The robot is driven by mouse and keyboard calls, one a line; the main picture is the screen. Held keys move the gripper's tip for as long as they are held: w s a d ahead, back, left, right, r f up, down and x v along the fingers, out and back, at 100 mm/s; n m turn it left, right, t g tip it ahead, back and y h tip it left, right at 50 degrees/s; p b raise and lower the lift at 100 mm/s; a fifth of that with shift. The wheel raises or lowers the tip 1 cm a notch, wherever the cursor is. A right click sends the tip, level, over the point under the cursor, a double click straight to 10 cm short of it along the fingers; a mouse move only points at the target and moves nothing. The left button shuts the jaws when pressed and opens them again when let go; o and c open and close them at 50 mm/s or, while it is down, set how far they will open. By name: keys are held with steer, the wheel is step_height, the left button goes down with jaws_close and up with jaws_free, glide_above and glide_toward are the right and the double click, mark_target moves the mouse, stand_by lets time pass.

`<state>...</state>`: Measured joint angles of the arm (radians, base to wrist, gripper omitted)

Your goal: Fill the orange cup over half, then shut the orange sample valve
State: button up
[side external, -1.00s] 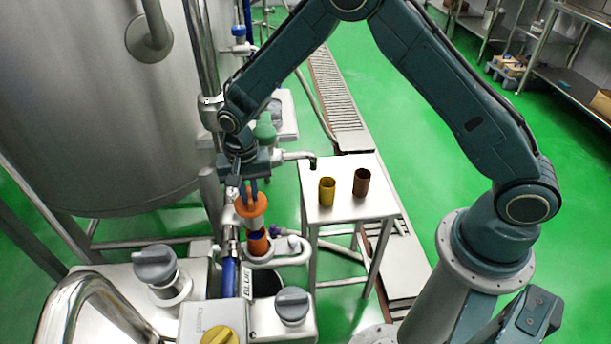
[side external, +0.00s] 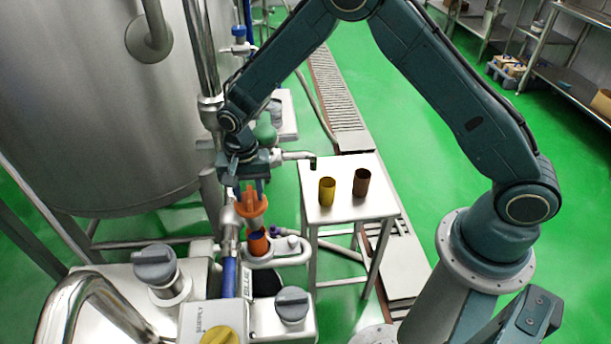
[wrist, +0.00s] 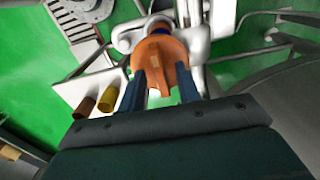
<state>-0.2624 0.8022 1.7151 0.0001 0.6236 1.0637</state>
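The orange sample valve handle (side external: 250,208) sits on the pipework at the foot of the tank. It also shows in the wrist view (wrist: 163,75) as a disc with a raised ridge. My gripper (side external: 251,190) is over the handle, pointing down. Its two dark blue fingers stand apart on either side of the ridge, with orange surface showing between.
A small metal table (side external: 345,208) to the right bears a yellow cup (side external: 327,192) and a brown cup (side external: 361,184). A thin spout (side external: 300,156) reaches over its back edge. Grey knobs (side external: 155,265) and a yellow knob (side external: 220,337) stand in front. The tank is close on the left.

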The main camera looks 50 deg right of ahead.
mark_target(249, 195)
step_height(249, 195, up, 14)
stand_by(0.8)
stand_by(0.3)
